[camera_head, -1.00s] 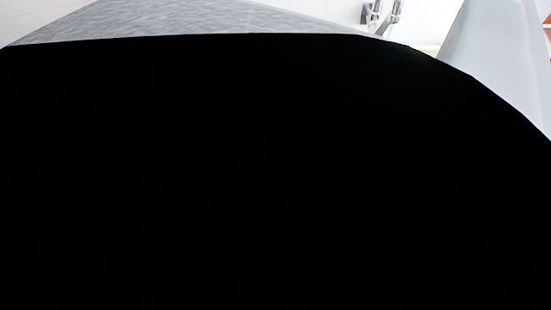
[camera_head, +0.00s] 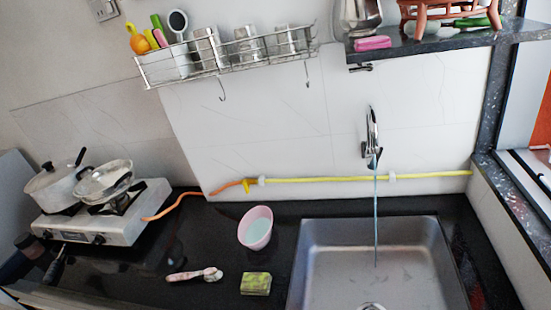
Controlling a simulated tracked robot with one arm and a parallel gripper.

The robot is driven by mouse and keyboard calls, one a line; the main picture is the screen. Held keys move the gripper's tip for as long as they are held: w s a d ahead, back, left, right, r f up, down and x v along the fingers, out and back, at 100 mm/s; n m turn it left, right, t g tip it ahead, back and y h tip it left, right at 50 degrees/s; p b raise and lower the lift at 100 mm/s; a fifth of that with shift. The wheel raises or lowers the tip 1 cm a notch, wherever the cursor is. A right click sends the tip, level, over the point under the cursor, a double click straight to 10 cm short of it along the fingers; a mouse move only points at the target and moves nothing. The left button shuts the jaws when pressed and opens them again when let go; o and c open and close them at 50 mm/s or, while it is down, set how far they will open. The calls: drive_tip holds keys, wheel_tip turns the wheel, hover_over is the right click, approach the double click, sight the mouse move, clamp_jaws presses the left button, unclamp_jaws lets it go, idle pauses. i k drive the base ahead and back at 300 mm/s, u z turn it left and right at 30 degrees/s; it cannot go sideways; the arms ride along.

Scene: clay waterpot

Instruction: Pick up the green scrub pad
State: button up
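The green scrub pad (camera_head: 256,284) is a small block with a mottled green top and a paler yellowish front side. It lies flat on the black counter, just left of the steel sink, near the bottom middle of the head view. Nothing covers it. I cannot make out my gripper in this view, so its opening and its distance to the pad do not show.
A brush-like item (camera_head: 195,275) lies left of the pad, and a pink bowl (camera_head: 255,229) stands behind it. The sink (camera_head: 380,265) is right, under a running tap (camera_head: 372,135). A stove (camera_head: 105,220) with pots stands left. A wire rack (camera_head: 230,62) hangs above.

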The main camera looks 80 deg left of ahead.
sight(253, 284)
drive_tip(key=z, duration=0.15)
drive_tip(key=k, duration=1.05)
drive_tip(key=u, duration=4.75)
drive_tip(key=i, duration=0.15)
drive_tip(key=z, duration=3.05)
drive_tip(key=k, duration=0.65)
drive_tip(key=z, duration=0.1)
drive_tip(key=i, duration=1.65)
drive_tip(key=u, duration=0.2)
